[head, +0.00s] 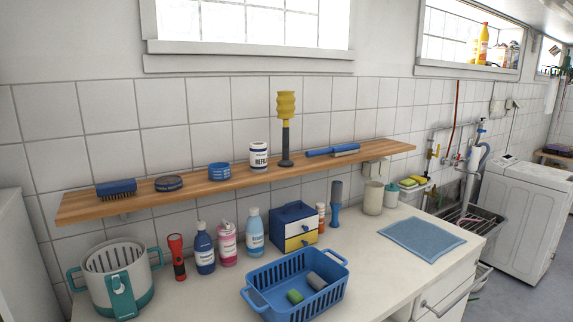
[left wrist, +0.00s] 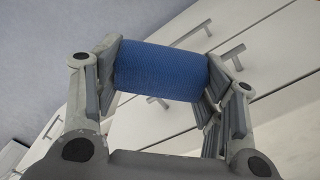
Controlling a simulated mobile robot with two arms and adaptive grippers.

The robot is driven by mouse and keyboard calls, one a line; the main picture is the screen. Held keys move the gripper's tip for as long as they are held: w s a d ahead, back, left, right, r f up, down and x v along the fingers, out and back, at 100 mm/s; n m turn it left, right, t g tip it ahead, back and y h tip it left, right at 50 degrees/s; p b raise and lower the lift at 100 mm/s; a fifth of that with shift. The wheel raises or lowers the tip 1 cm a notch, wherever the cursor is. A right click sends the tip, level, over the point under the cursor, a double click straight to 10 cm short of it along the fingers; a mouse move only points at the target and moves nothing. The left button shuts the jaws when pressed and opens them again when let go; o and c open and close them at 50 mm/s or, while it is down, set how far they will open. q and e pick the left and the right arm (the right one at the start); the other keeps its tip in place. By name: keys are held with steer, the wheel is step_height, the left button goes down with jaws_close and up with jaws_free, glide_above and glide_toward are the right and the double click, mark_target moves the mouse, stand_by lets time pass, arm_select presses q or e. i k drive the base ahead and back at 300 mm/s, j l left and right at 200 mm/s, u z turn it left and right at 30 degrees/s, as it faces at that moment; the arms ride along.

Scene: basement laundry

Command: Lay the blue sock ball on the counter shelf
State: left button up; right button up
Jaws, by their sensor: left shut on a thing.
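The blue sock ball (left wrist: 165,70) is a knitted-looking blue roll in the left wrist view. My left gripper (left wrist: 162,73) is shut on it, one finger at each end. Behind it are pale cabinet or drawer fronts with bar handles. The counter shelf (head: 215,184) is a long wooden board on the tiled wall in the head view. On it stand a blue brush (head: 116,188), a flat round tin (head: 169,183), a blue tin (head: 219,171), a white jar (head: 259,156), a yellow-topped tool (head: 286,128) and a blue-handled brush (head: 333,151). Neither gripper shows in the head view.
The counter (head: 375,280) below holds a grey-and-teal pot (head: 112,264), several bottles, a small drawer box (head: 296,229), a blue basket (head: 272,298) and a blue cloth (head: 422,239). The shelf has bare wood at its right end and narrow gaps between items.

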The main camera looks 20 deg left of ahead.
mark_target(371, 149)
steer(key=i+l, duration=0.5)
steer(key=l, duration=0.25)
steer(key=i+l+u, duration=0.1)
steer(key=i+l, duration=0.4)
steer(key=l, duration=0.25)
